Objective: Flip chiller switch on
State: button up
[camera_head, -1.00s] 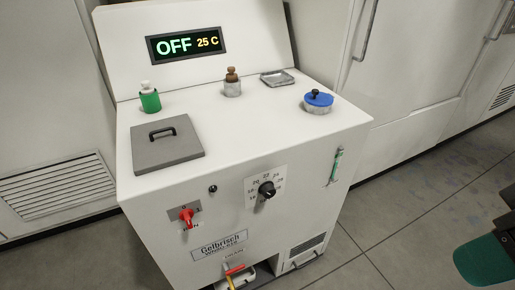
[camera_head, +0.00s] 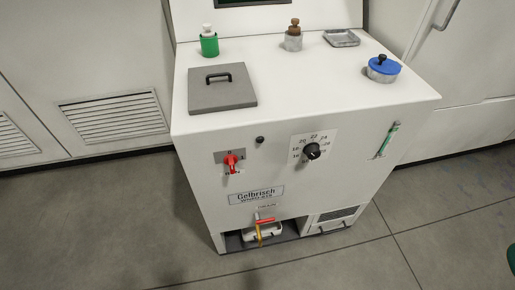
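The white chiller (camera_head: 290,175) stands in the middle of the head view, its front panel facing me. Its red rotary switch (camera_head: 231,162) is on a grey plate at the upper left of the front, with small "0" and "1" marks around it. The red handle stands roughly upright, and I cannot tell for sure which mark it is set to. The display (camera_head: 252,2) at the top is mostly cut off and its text is not readable. My gripper is not in view.
A black temperature dial (camera_head: 312,151) is right of the switch. A drain valve with a red handle (camera_head: 264,221) and yellow part sits low on the front. A green bottle (camera_head: 209,43), grey lid (camera_head: 221,89) and blue-capped port (camera_head: 384,67) are on top. Floor (camera_head: 330,268) in front is clear.

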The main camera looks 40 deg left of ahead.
aim_at(230, 160)
jog(key=u, duration=3.7)
jog(key=k, duration=1)
jog(key=z, duration=1.55)
jog(key=i, duration=0.4)
jog(key=u, duration=0.05)
